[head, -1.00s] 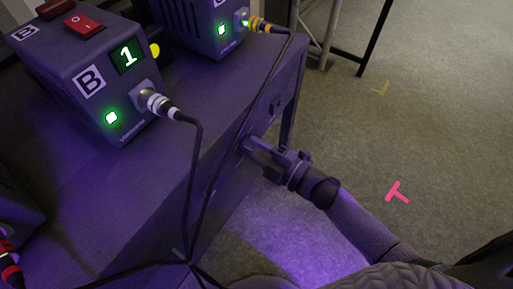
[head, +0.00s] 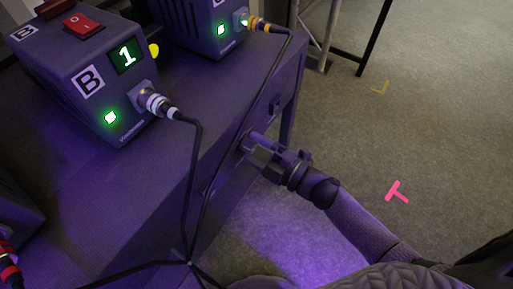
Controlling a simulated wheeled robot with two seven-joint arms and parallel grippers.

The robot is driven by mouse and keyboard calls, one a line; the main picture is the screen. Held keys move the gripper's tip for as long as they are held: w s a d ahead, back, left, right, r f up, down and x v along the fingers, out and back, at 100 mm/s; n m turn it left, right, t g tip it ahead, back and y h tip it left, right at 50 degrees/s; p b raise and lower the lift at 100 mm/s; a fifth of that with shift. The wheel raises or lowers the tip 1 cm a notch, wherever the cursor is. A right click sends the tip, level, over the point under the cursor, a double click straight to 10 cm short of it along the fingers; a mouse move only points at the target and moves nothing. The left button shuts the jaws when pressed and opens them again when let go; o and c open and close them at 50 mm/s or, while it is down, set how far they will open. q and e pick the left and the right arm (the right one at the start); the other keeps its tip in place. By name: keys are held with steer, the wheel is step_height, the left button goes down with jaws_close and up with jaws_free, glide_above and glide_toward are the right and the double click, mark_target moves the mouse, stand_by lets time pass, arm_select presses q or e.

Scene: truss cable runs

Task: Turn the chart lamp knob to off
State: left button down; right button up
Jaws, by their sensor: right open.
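My right gripper (head: 251,146) reaches in from the lower right, its fingers against or very close to the front face of the dark desk (head: 238,100). Its jaws are open, with the two fingers apart. The chart lamp knob cannot be made out clearly; a small dark shape at the fingertips could be part of it, but the fingers and a black cable cover that spot. I cannot tell whether the fingers are around it or touching it. My left gripper is not in view.
A box marked B (head: 95,75) with a lit "1", a red switch (head: 83,26) and a plugged-in connector (head: 155,102) stands on the desk. A second box (head: 205,25) stands behind. Black cables (head: 193,190) hang past the desk edge near my gripper. Grey floor lies open at right.

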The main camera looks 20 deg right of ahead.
steer(key=p+v, duration=0.2)
steer(key=v, duration=0.7)
steer(key=s+d+f+m+g+h+p, duration=0.4)
steer(key=s+d+f+m+h+p, duration=0.15)
steer(key=s+f+m+h, duration=0.4)
arm_select(q)
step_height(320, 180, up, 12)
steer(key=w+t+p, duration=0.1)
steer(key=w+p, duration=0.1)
steer(key=p, duration=0.3)
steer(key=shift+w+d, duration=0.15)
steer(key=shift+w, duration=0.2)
arm_select(e)
steer(key=s+f+m+g, duration=0.2)
steer(key=s+g, duration=0.1)
steer(key=s, duration=0.5)
steer(key=s+f+m+g+h, duration=0.1)
steer(key=s+f+m+g, duration=0.2)
steer(key=s, duration=0.5)
steer(key=s+f+m+g+h, duration=0.1)
steer(key=s+f+m+g, duration=0.2)
steer(key=s, duration=0.6)
steer(key=shift+a+f+g, duration=0.15)
steer(key=shift+a+g, duration=0.25)
steer(key=shift+g, duration=0.8)
